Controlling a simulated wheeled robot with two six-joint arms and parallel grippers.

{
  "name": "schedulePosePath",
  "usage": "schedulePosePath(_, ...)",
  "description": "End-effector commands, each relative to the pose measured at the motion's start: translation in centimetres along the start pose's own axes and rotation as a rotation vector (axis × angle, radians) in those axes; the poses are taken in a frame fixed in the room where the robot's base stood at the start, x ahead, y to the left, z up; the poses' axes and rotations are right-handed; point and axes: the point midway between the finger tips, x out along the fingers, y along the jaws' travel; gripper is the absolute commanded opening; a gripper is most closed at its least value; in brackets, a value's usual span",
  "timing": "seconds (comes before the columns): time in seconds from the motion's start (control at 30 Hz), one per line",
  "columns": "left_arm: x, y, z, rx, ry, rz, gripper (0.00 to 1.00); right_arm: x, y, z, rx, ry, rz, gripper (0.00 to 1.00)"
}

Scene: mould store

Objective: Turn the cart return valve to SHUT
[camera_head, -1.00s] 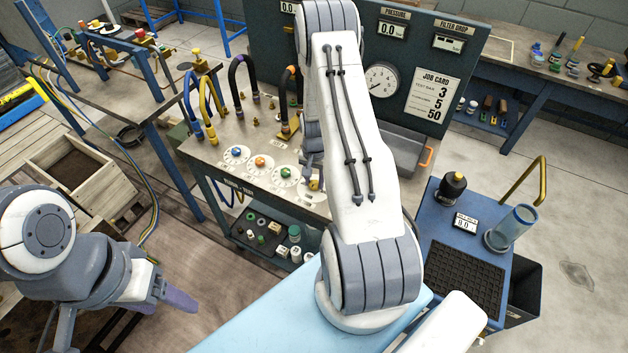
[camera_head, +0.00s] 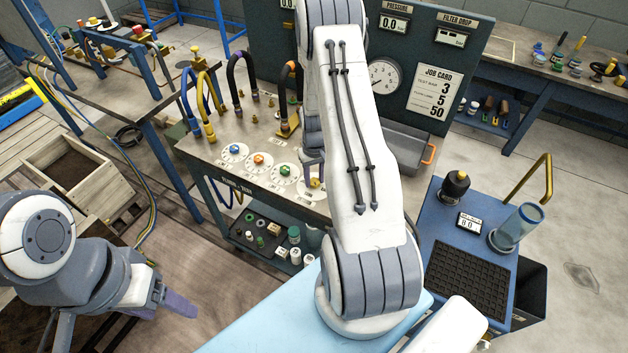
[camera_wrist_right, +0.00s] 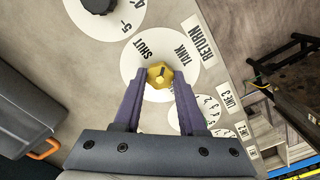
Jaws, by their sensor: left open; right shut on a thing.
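The return valve is a yellow knob (camera_wrist_right: 159,78) on a white round dial (camera_wrist_right: 132,66) marked SHUT and TANK, with RETURN printed beside it, in the right wrist view. My right gripper (camera_wrist_right: 160,74) is shut on this knob, with one purple finger on each side. I cannot tell for sure which mark the knob points to. In the head view the yellow knob (camera_head: 316,184) shows at the right end of the row of dials, and my right arm hides most of that gripper. My left gripper (camera_head: 170,300) is open and empty at the lower left, away from the bench.
Blue (camera_head: 234,150), orange (camera_head: 258,160) and green (camera_head: 285,170) knobs sit on dials left of the return valve. Curved hoses rise behind them. A grey tray (camera_head: 405,150) and a blue cart (camera_head: 470,258) stand to the right. A wooden crate (camera_head: 85,172) is at the left.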

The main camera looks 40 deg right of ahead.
Motion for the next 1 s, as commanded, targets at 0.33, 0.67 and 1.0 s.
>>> schedulePosePath(0.33, 1.2, -0.1, 0.1, 0.001, 0.0, 0.0, 0.66, 0.1, 0.1, 0.1, -0.329, -0.003, -0.001, 0.0)
schedulePosePath(0.67, 2.0, -0.1, 0.1, 0.001, 0.0, 0.0, 0.66, 0.1, 0.1, 0.1, -0.62, -0.003, -0.001, 0.0)
schedulePosePath(1.0, 2.4, -0.2, 0.1, 0.001, 0.0, 0.0, 0.66, 0.0, 0.1, 0.1, -0.813, -0.003, -0.001, 0.0)
